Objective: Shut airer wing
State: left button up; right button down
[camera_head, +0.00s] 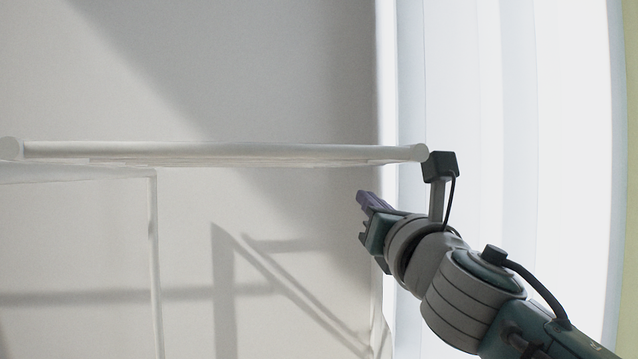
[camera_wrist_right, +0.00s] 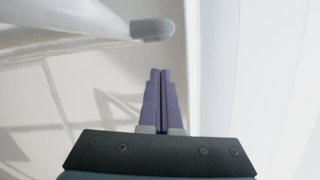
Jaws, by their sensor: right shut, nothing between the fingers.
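The airer's white wing (camera_head: 230,151) shows edge-on in the head view as a nearly level bar, with a rounded end cap at its right end. In the right wrist view the wing (camera_wrist_right: 70,43) comes in from the left, and its grey end cap (camera_wrist_right: 152,29) is just beyond and above the fingertips. My right gripper (camera_head: 362,195) is shut and empty, below the wing near its right end. Its purple fingers (camera_wrist_right: 159,72) are together in the wrist view, apart from the cap in the picture. My left gripper is not in view.
A thin white airer leg (camera_head: 155,260) stands below the wing at the left. A pale curtain (camera_head: 500,110) hangs close on the right, behind my right arm. The plain grey wall or floor surface (camera_head: 280,60) carries the airer's shadows.

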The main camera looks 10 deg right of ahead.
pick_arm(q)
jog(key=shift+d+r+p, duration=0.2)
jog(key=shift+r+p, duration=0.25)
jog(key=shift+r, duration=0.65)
pick_arm(e)
jog(key=r, duration=0.3)
jog(key=shift+s+d, duration=0.1)
jog(key=shift+d, duration=0.2)
jog(key=shift+f, duration=0.1)
